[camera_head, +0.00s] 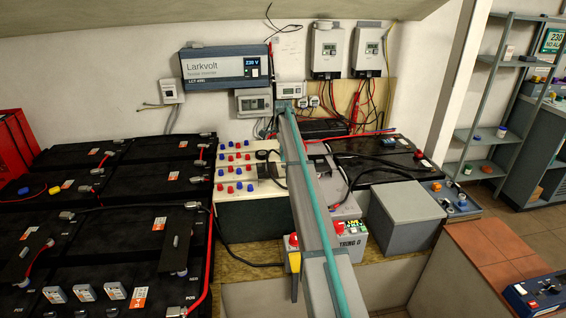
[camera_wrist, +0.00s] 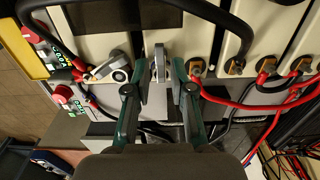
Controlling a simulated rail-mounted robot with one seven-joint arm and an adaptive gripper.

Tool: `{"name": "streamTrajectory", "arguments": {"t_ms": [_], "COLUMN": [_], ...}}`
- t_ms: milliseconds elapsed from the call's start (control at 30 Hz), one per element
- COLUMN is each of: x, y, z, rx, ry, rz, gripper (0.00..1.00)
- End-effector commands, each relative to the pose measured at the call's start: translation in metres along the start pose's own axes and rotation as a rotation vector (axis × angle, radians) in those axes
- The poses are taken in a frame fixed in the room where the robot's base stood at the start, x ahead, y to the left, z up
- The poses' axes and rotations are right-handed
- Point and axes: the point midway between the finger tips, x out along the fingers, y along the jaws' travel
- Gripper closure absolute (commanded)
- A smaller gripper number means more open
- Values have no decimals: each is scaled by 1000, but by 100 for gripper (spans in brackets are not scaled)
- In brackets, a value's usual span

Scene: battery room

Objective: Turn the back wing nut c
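In the wrist view, a grey metal wing nut (camera_wrist: 160,62) stands upright between the two teal fingers of my gripper (camera_wrist: 159,74). The fingers are apart, one on each side of it, with slight gaps seeming to show; contact is hard to tell. A second grey metal fitting with a round eye (camera_wrist: 119,74) lies tilted just left of the fingers. No letter marks show, so I cannot tell which nut is c. In the head view my grey and teal arm crosses the middle, and the nut and fingertips cannot be made out.
Copper terminals (camera_wrist: 235,67) with red cables (camera_wrist: 268,68) lie close right of the fingers. A black cable (camera_wrist: 215,12) arches above. A unit with a green display (camera_head: 355,228) and a grey box (camera_head: 405,215) stand right of my arm. Black batteries (camera_head: 110,235) fill the left.

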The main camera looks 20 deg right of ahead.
Motion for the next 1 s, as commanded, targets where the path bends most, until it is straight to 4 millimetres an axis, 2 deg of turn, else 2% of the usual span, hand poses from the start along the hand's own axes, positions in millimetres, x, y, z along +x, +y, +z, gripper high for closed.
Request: {"name": "streamTrajectory", "arguments": {"t_ms": [33,200,400,600,1000], "x": [-12,-43,-67,-74,-74], "y": [-1,-1,-1,0,1], "z": [0,0,0,0,0], "rx": [0,0,1,1,0], "ry": [0,0,0,0,0], "rz": [-1,-1,-1,1,1], "gripper": [77,77,77,77,77]}}
